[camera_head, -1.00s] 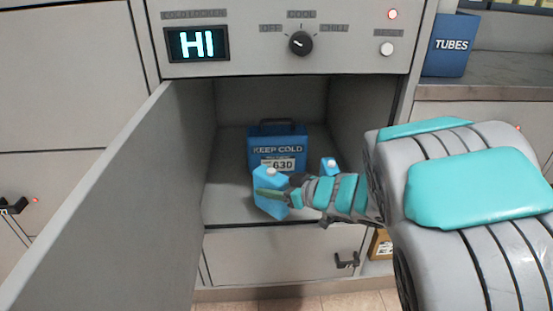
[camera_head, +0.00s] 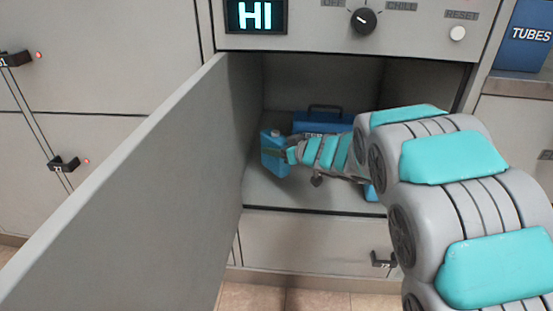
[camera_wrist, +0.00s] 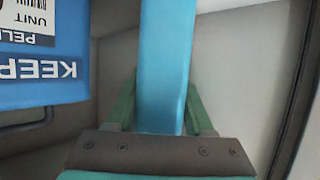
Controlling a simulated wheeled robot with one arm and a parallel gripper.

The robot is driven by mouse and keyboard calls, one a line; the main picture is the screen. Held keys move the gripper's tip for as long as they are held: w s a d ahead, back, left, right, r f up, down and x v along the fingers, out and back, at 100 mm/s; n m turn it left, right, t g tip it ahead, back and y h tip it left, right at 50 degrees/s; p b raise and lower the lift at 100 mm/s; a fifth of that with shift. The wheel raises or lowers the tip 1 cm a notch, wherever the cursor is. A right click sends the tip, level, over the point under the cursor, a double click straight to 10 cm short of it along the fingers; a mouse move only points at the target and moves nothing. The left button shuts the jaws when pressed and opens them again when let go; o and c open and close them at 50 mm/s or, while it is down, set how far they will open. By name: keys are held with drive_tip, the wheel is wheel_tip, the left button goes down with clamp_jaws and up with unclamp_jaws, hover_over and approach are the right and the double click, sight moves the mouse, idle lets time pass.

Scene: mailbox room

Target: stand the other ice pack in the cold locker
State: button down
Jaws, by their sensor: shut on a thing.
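A light-blue ice pack (camera_head: 275,165) with a pale cap is upright inside the open cold locker (camera_head: 262,193), near its left wall. My gripper (camera_head: 284,155) is shut on this pack; whether its base touches the floor I cannot tell. In the wrist view the pack (camera_wrist: 163,65) stands between my green fingers (camera_wrist: 163,110). A second light-blue pack (camera_head: 371,193) shows at the right on the locker floor, mostly hidden by my arm. A blue KEEP COLD box (camera_head: 318,122) with a handle stands behind, partly hidden; it also shows in the wrist view (camera_wrist: 40,85).
The locker door (camera_head: 130,190) stands wide open at the left. A control panel above has an HI display (camera_head: 255,15), a dial (camera_head: 363,21) and a reset button (camera_head: 457,33). A blue TUBES box (camera_head: 522,38) is at the upper right. A closed compartment (camera_head: 305,245) is below.

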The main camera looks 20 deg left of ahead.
wheel_tip(320, 180, down, 4)
drive_tip(key=shift+r+b, duration=0.25)
drive_tip(key=shift+b, duration=0.55)
drive_tip(key=shift+r, duration=0.15)
drive_tip(key=shift+c, duration=1.4)
unclamp_jaws()
drive_tip(key=shift+d, duration=0.1)
drive_tip(key=p+v, duration=0.3)
drive_tip(key=v, duration=0.9)
drive_tip(key=shift+s, duration=0.1)
